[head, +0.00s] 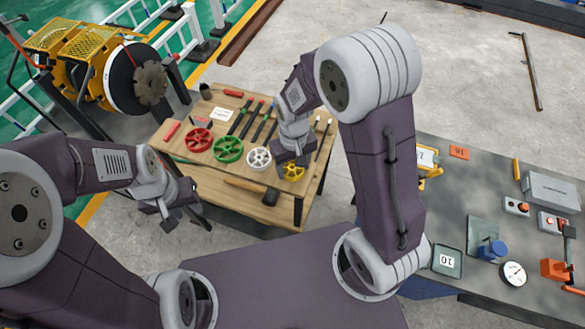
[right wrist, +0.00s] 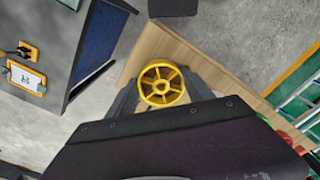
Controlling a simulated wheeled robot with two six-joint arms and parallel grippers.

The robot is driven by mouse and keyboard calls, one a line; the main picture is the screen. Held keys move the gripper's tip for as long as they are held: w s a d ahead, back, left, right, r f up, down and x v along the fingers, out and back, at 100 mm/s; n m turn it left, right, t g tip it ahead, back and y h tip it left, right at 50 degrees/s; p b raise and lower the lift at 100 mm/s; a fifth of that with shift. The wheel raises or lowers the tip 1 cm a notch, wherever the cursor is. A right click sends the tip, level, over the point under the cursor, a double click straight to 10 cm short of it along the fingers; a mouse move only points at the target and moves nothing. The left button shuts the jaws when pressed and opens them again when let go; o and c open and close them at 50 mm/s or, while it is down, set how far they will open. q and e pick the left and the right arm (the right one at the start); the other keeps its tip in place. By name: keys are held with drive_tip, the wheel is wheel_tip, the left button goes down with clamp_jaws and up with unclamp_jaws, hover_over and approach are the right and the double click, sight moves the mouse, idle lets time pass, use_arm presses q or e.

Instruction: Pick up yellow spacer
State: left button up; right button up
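The yellow spacer, a spoked wheel, lies at the right end of a row of wheels on the wooden table in the head view (head: 293,174). It is partly covered there by my right gripper (head: 293,158). In the right wrist view the yellow spacer (right wrist: 161,84) sits between the two fingers of my right gripper (right wrist: 161,82). The fingertips are right beside its rim on both sides; whether they press on it I cannot tell. My left gripper (head: 172,203) hangs in front of the table's left side, away from the spacer; its fingers are too unclear to read.
The wooden table (head: 225,193) also holds red (head: 199,140), green (head: 228,150) and white (head: 259,158) wheels, a hammer (head: 252,190) and several tools. A grey bench (head: 460,205) with devices stands at the right. A yellow machine (head: 75,60) stands at the back left.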

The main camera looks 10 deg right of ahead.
sight(292, 172)
drive_tip(key=c, duration=0.5)
drive_tip(key=shift+r, duration=0.3)
drive_tip(key=r, duration=0.1)
drive_tip(key=r+b, duration=0.2)
drive_tip(key=shift+s+a+r, duration=0.25)
drive_tip(key=shift+s+r, duration=0.15)
drive_tip(key=s+a+r+b, duration=0.1)
drive_tip(key=s+r, duration=0.1)
drive_tip(key=s, duration=0.1)
drive_tip(key=s+a+r, duration=0.1)
drive_tip(key=s+r, duration=0.1)
drive_tip(key=s, duration=0.1)
drive_tip(key=s+a+r+b, duration=0.1)
drive_tip(key=s+r, duration=0.1)
drive_tip(key=s, duration=0.2)
drive_tip(key=shift+s+a+r+b, duration=0.1)
drive_tip(key=shift+a+r+b, duration=0.15)
drive_tip(key=shift+r+b, duration=0.1)
